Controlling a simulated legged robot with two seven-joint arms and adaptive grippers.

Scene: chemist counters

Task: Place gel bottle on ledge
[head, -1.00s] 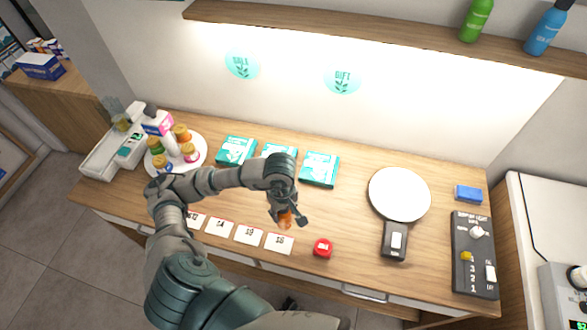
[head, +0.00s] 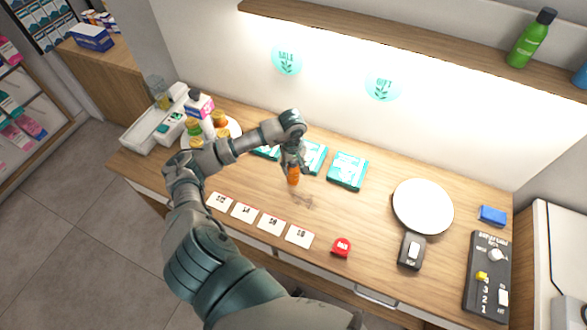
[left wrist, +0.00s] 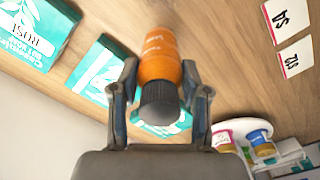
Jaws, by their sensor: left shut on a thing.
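My left gripper (head: 292,166) is shut on an orange bottle (head: 293,178) above the counter, near the teal boxes. In the left wrist view the orange bottle (left wrist: 160,55) lies between the two fingers (left wrist: 163,100), with its dark cap toward the palm. Its label is too small to read, so I cannot tell whether it is the gel bottle. The ledge (head: 400,50) is a wooden shelf along the wall above the counter. A green bottle (head: 528,42) stands upright on its right part, and a blue bottle (head: 581,78) is cut off at the picture edge. My right gripper is not in view.
A round white tray (head: 237,127) with bottles is at left. Price cards (head: 271,224), a red item (head: 341,247), a scale with a white plate (head: 422,205) and a dark panel (head: 487,280) are on the counter. The ledge's left part is clear.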

